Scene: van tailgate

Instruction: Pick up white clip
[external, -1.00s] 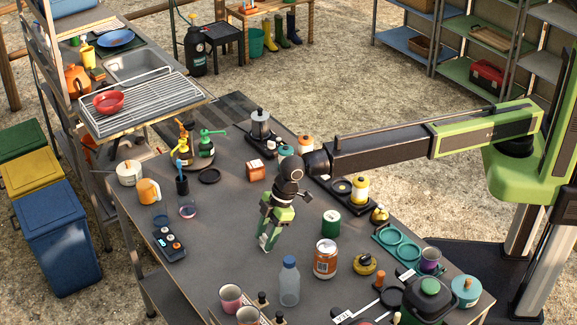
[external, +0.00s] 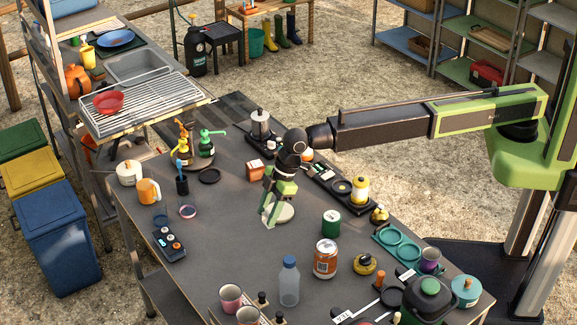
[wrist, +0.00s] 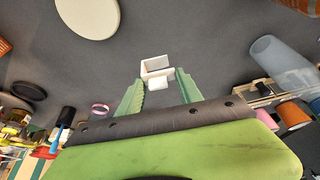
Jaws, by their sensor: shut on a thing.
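The white clip (wrist: 157,74) is a small boxy white piece with a recess, seen in the wrist view at the tips of my gripper's two green fingers. My gripper (wrist: 159,82) is shut on it, with one finger on each side. In the external view my gripper (external: 269,222) points down over the middle of the grey table. The clip is too small or hidden there to make out. How far it is above the table is hard to tell.
A pale round disc (external: 285,213) lies just right of my gripper. A green can (external: 331,223), an orange can (external: 325,259) and a clear bottle (external: 289,282) stand to the right and front. A brown block (external: 256,170) is behind.

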